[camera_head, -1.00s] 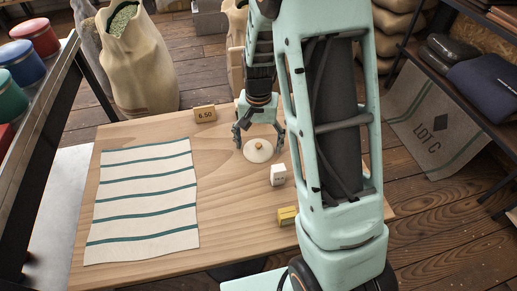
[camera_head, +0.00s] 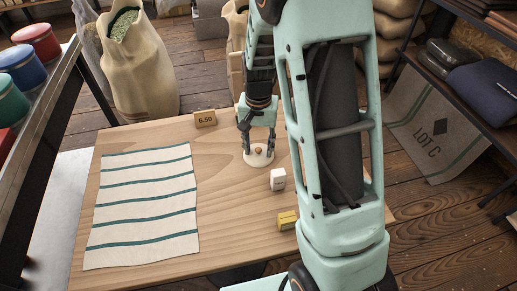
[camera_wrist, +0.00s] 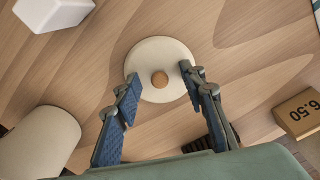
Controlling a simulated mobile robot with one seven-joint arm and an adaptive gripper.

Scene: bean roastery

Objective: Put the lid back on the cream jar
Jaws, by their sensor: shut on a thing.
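The lid (camera_head: 258,159) is a round cream disc with a small wooden knob on the wooden table. It also shows in the wrist view (camera_wrist: 150,52). My gripper (camera_head: 258,153) points down over it, with one finger on each side. In the wrist view my gripper (camera_wrist: 160,82) has both fingertips at the lid's rim, shut on it, with the knob between them. No gap between lid and table is clear. A rounded cream body (camera_wrist: 38,140), which looks like the jar, stands at lower left in the wrist view. Its opening cannot be made out, and my arm hides it in the head view.
A white block (camera_head: 278,179) and a yellow block (camera_head: 287,220) are in front of the lid. A 6.50 price tag (camera_head: 205,118) stands at the back edge. A striped cloth (camera_head: 143,205) covers the table's left part. Bare wood lies between cloth and lid.

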